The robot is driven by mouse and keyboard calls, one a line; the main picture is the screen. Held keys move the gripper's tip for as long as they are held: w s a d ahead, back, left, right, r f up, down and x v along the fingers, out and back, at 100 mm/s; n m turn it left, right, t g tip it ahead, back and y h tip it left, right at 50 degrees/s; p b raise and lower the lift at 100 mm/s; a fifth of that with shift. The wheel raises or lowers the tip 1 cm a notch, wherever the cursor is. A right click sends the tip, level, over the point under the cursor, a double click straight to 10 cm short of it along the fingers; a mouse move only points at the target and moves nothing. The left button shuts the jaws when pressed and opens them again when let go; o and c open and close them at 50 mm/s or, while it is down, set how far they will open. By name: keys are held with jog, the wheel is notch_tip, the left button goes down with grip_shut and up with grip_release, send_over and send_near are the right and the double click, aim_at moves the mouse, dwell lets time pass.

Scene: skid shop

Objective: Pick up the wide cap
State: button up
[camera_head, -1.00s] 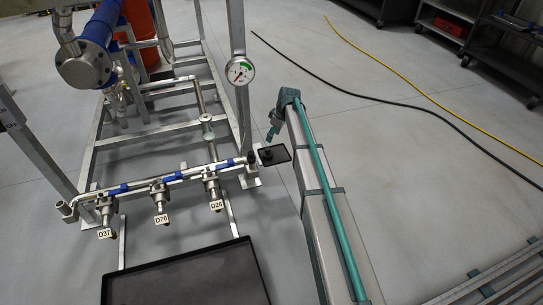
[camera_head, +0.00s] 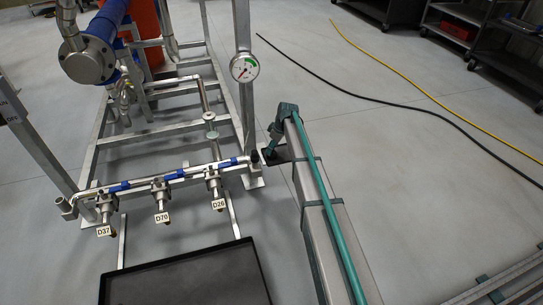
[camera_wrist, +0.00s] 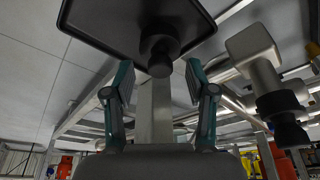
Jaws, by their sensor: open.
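I see no finger touching the cap. A second black cap-like end (camera_wrist: 285,115) sits on a metal pipe fitting at the right. No label shows which is wide.
The metal skid frame (camera_head: 245,110) with a pressure gauge (camera_head: 244,67) stands close left of my gripper. Tagged valves (camera_head: 161,196) line its front pipe. A large black tray (camera_head: 185,278) is in front. Hoses (camera_head: 385,90) cross the open floor at the right.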

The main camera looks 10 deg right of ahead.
jog(key=shift+x, duration=1.05)
jog(key=c, duration=0.9)
jog(key=shift+r, duration=0.15)
